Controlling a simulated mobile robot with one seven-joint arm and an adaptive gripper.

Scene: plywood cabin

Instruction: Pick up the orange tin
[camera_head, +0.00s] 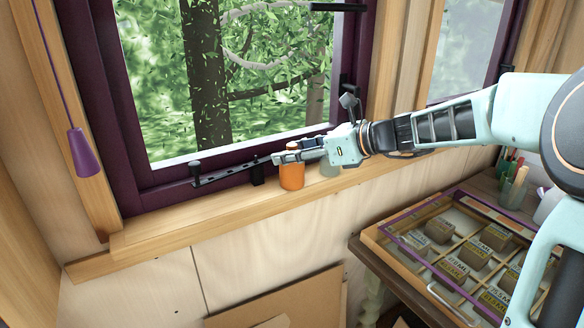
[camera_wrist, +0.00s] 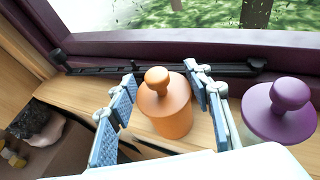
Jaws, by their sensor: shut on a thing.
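The orange tin (camera_head: 292,177) stands upright at the wooden window sill, below the window frame. Its round knob and lid show in the wrist view (camera_wrist: 170,112). My gripper (camera_head: 284,158) reaches in from the right at the height of the tin's top. In the wrist view my gripper (camera_wrist: 160,78) has one blue-padded finger on each side of the tin and is shut on it. I cannot tell whether the tin's base touches the sill.
A purple knobbed tin (camera_wrist: 278,110) stands close by on the right in the wrist view. A black window stay (camera_head: 232,174) runs behind the orange tin. A purple pendant (camera_head: 83,153) hangs at left. A compartmented case (camera_head: 375,236) lies lower right. The left sill is clear.

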